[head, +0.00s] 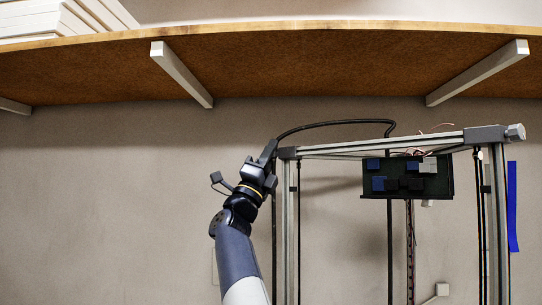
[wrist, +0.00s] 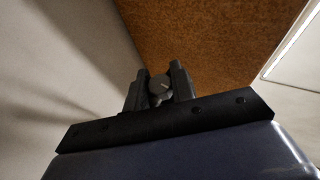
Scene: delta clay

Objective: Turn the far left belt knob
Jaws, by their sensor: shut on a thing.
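The 3D printer frame (head: 370,148) stands against the wall, with its top bar running from left to right. My gripper (head: 268,154) is at the top left corner of this frame. In the wrist view my gripper (wrist: 159,80) is shut on a round grey knob (wrist: 159,86), with one dark finger on each side of it. A light line marks the knob's face. In the head view the gripper hides this left knob. Another grey belt knob (head: 515,132) sticks out at the top right corner, away from my gripper.
A brown wooden shelf (head: 320,65) on pale brackets (head: 182,75) hangs above the printer, with white books (head: 60,18) on it. A black cable (head: 340,123) arches over the top bar. A dark electronics box (head: 408,177) hangs under the bar. The wall left of my arm is clear.

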